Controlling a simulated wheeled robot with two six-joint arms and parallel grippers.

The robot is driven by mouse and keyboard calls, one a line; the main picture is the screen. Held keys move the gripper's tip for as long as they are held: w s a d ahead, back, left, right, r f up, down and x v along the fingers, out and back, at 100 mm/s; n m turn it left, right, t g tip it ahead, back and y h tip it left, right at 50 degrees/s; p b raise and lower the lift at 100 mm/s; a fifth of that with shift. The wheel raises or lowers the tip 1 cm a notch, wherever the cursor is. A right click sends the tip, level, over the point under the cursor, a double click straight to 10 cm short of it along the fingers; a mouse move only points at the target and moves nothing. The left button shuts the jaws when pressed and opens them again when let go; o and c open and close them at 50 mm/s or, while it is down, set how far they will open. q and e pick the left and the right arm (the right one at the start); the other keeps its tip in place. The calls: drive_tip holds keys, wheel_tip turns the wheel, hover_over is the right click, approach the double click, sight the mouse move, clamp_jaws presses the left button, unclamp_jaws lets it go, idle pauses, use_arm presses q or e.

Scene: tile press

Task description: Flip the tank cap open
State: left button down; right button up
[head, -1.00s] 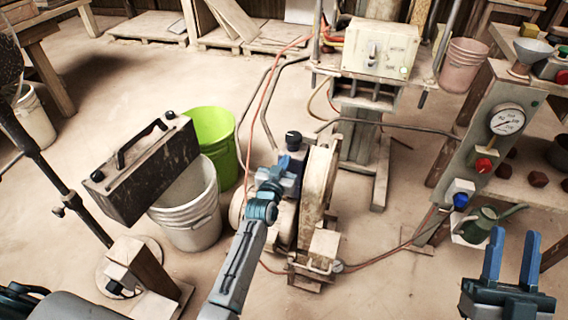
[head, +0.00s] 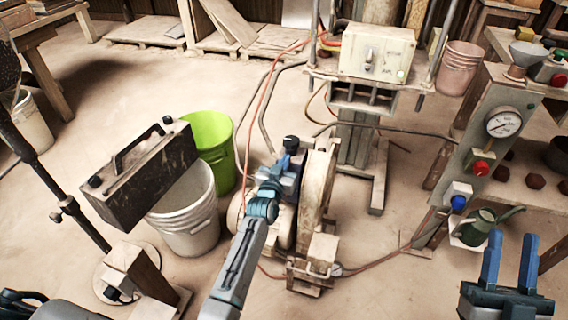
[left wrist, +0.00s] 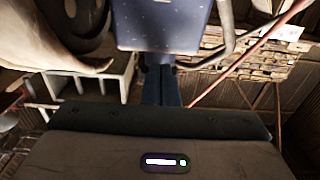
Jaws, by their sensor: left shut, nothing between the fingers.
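The black tank cap (head: 291,141) sits on top of a small blue tank on the engine in the middle of the head view. A blue speckled underside, apparently of this tank (left wrist: 165,25), fills the top of the left wrist view. My left gripper (head: 282,162) is shut and empty, just below and beside the cap. Its closed fingers (left wrist: 162,85) point up toward the blue body in the left wrist view. Whether they touch the cap or tank cannot be told. My right gripper (head: 510,258) is open and empty at the lower right.
A large pale wheel (head: 318,185) stands close right of the tank. A green bucket (head: 211,140), a white bucket (head: 190,215) and a dark handled box (head: 150,172) are to the left. A gauge panel (head: 488,150) and watering can (head: 480,228) are at right.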

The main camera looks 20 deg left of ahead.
sight(293, 136)
use_arm(q)
drive_tip(key=shift+w, duration=0.85)
drive_tip(key=shift+s+r, duration=0.15)
drive_tip(key=shift+r, duration=0.1)
drive_tip(key=shift+r+p, duration=0.1)
drive_tip(key=shift+p, duration=0.2)
drive_tip(key=shift+w+r+p, duration=0.2)
drive_tip(key=shift+r+p, duration=1.15)
drive_tip(key=shift+r, duration=0.05)
drive_tip(key=shift+w+r+p, duration=0.75)
drive_tip(key=shift+r, duration=0.05)
drive_tip(key=shift+w+d+r+p, duration=0.1)
drive_tip(key=shift+w+r+p, duration=0.15)
drive_tip(key=shift+w, duration=0.3)
drive_tip(key=shift+w+r+p, duration=0.1)
drive_tip(key=shift+w+r, duration=0.1)
drive_tip(key=shift+w, duration=0.35)
drive_tip(key=shift+w+f, duration=0.15)
drive_tip(key=shift+w, duration=1.35)
